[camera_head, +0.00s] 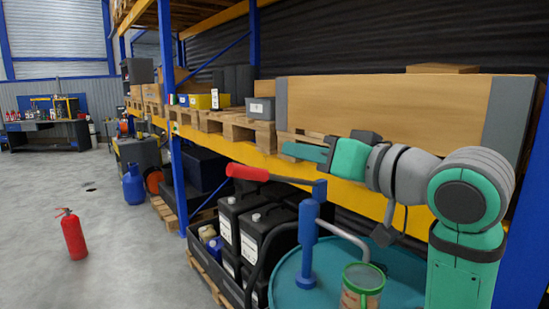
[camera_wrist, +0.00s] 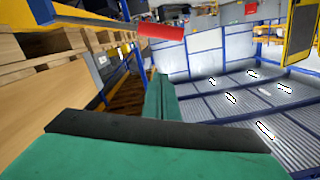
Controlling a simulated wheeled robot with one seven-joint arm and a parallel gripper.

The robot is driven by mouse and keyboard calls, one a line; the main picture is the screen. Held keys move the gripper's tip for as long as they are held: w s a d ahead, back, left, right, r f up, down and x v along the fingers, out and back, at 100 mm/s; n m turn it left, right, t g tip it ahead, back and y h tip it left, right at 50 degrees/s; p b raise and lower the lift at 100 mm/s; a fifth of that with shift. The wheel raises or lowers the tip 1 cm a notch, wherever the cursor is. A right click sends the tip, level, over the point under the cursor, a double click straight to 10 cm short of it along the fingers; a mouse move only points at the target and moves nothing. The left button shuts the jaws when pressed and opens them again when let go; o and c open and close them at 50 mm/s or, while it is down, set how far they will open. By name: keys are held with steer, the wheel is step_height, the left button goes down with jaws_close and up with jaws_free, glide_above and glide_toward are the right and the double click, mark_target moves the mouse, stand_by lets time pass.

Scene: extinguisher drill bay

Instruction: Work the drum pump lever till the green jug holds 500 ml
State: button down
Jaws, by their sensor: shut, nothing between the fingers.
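The drum pump (camera_head: 308,245) is a blue upright post on a teal drum (camera_head: 287,284). Its lever has a red grip (camera_head: 248,173) pointing left, about level, from a pivot at the post's top. The red grip also shows in the wrist view (camera_wrist: 160,32). A grey spout (camera_head: 345,235) curves from the post down towards the green jug (camera_head: 363,283) on the drum. The liquid level in the jug cannot be read. My gripper (camera_head: 290,149) is shut and empty, above and right of the red grip, apart from it. Its green fingers show in the wrist view (camera_wrist: 161,98).
Behind my gripper is a shelf with pallets and a long wooden crate (camera_head: 390,108); a blue rack post (camera_head: 178,180) stands left of the lever. Black canisters (camera_head: 265,235) sit below the lever. A red extinguisher (camera_head: 72,235) stands on open floor at left.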

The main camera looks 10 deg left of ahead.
steer(key=w+a+f, duration=0.4)
steer(key=w+a, duration=0.1)
steer(key=a, duration=0.4)
steer(key=shift+f, duration=0.2)
stand_by(0.3)
